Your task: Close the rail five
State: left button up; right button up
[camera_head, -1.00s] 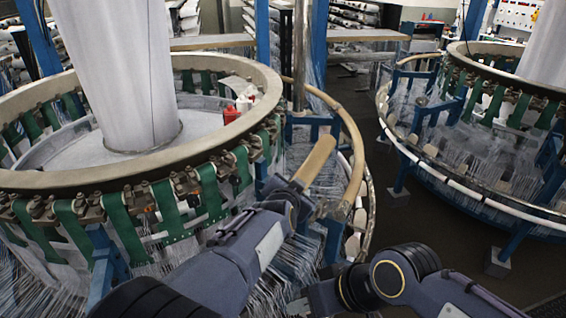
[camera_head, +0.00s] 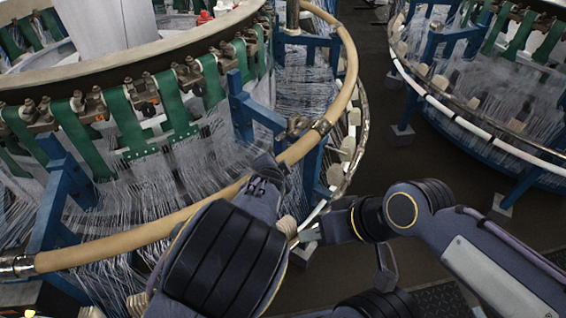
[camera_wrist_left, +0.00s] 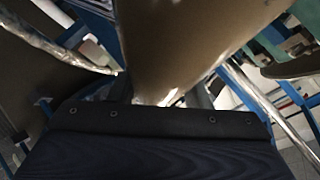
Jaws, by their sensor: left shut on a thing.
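The rail (camera_head: 110,244) is a tan, curved tube along the front of the near circular loom. It runs from a metal joint at the lower left, behind my left arm, to a metal clamp (camera_head: 321,127) at the right. In the head view it looks in line with the adjoining tan rail (camera_head: 349,65). My left gripper (camera_head: 268,172) is shut on the rail near its right part; the fingertips are mostly hidden. The tan rail (camera_wrist_left: 190,40) fills the middle of the left wrist view. My right gripper (camera_head: 308,237) is below the rail, apart from it; its opening is unclear.
Blue posts (camera_head: 255,110), green straps (camera_head: 175,105) and many thin white threads (camera_head: 160,180) lie close inside the rail. A second loom with a white rail (camera_head: 470,125) stands at the right. Dark open floor (camera_head: 400,160) lies between the looms.

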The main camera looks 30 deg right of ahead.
pick_arm(q)
jog(key=shift+s+a+f, duration=0.2)
jog(key=shift+s+f, duration=0.05)
jog(key=shift+f, duration=0.5)
jog(key=o, duration=1.4)
jog(key=shift+r, duration=0.1)
jog(key=shift+s+r, duration=0.15)
jog(key=shift+r, duration=0.05)
jog(key=b+v, duration=0.1)
jog(key=v, duration=0.6)
jog(key=shift+r, duration=0.2)
